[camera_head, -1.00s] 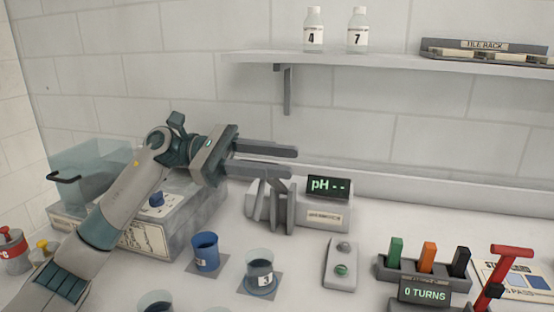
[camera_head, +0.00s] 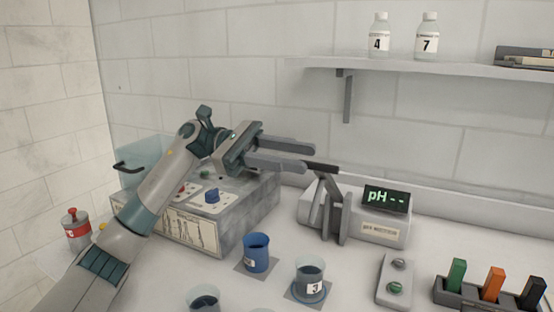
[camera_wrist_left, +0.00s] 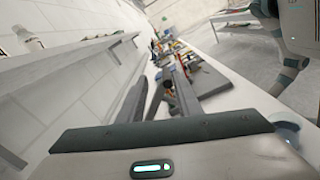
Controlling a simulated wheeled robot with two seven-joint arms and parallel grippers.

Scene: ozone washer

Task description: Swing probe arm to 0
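The pH meter (camera_head: 384,229) stands at the back of the counter, its display reading "pH --". At its left end is a grey stand (camera_head: 328,214) with a dark bar (camera_head: 322,167) at its top, which looks like the probe arm. My left gripper (camera_head: 309,157) is open, its two fingers apart and pointing right. Its fingertips are close to the left end of the bar; I cannot tell if they touch. The gripper's fingers (camera_wrist_left: 160,95) also show in the left wrist view, apart. My right gripper is not in view.
A blue beaker (camera_head: 256,253) and a glass beaker marked 3 (camera_head: 310,279) stand in front. A grey control box (camera_head: 197,239) is under my left arm. A shelf (camera_head: 440,68) with bottles 4 (camera_head: 380,36) and 7 (camera_head: 427,37) hangs above. A small two-button panel (camera_head: 395,281) lies front right.

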